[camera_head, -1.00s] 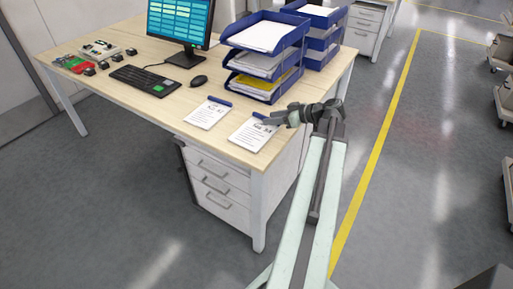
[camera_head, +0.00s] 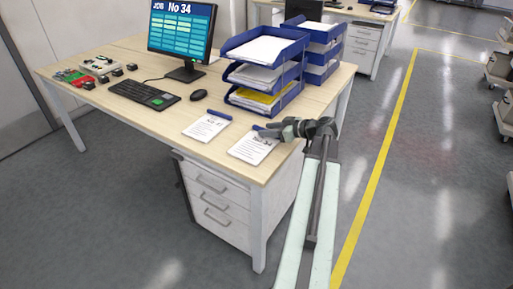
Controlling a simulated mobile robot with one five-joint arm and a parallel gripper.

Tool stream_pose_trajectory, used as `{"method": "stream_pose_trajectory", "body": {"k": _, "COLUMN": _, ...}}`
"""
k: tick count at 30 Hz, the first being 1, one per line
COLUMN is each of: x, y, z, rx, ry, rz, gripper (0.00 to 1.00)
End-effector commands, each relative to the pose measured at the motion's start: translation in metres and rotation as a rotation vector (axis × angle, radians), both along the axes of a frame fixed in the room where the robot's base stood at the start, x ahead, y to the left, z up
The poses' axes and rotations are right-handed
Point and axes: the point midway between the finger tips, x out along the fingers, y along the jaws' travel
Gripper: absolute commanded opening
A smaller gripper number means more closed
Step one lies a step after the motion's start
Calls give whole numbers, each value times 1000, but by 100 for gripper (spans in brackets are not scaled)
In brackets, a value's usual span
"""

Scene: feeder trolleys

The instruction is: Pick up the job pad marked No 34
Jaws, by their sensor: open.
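Two white job pads with blue top edges lie flat near the desk's front edge. The right pad (camera_head: 252,149) appears to read No 34, partly covered by my gripper. The left pad (camera_head: 206,127) carries another number, which looks like No 37. My gripper (camera_head: 268,131) is open, with its fingers pointing left over the top of the right pad. I cannot tell whether the fingers touch it. The monitor (camera_head: 181,26) shows "JOB No 34".
The wooden desk (camera_head: 150,118) also holds a keyboard (camera_head: 144,94), a mouse (camera_head: 198,95) and small parts at the left. Blue stacked trays (camera_head: 262,75) with papers stand just behind the pads. White drawers (camera_head: 215,200) are below.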

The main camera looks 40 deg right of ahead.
Motion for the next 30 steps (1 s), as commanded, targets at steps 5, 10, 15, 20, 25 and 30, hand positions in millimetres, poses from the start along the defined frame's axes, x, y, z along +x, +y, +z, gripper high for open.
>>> {"method": "stream_pose_trajectory", "body": {"k": 5, "x": 2, "y": 0, "z": 0, "rx": 1, "ry": 0, "rz": 0, "gripper": 42}}
{"method": "stream_pose_trajectory", "body": {"k": 10, "x": 1, "y": 0, "z": 0, "rx": 1, "ry": 0, "rz": 0, "gripper": 3}}
{"method": "stream_pose_trajectory", "body": {"k": 15, "x": 1, "y": 0, "z": 0, "rx": 1, "ry": 0, "rz": 0, "gripper": 0}}
{"method": "stream_pose_trajectory", "body": {"k": 20, "x": 1, "y": 0, "z": 0, "rx": 1, "ry": 0, "rz": 0, "gripper": 0}}
{"method": "stream_pose_trajectory", "body": {"k": 25, "x": 1, "y": 0, "z": 10, "rx": 1, "ry": 0, "rz": 0, "gripper": 0}}
{"method": "stream_pose_trajectory", "body": {"k": 30, "x": 1, "y": 0, "z": 30, "rx": 1, "ry": 0, "rz": 0, "gripper": 0}}
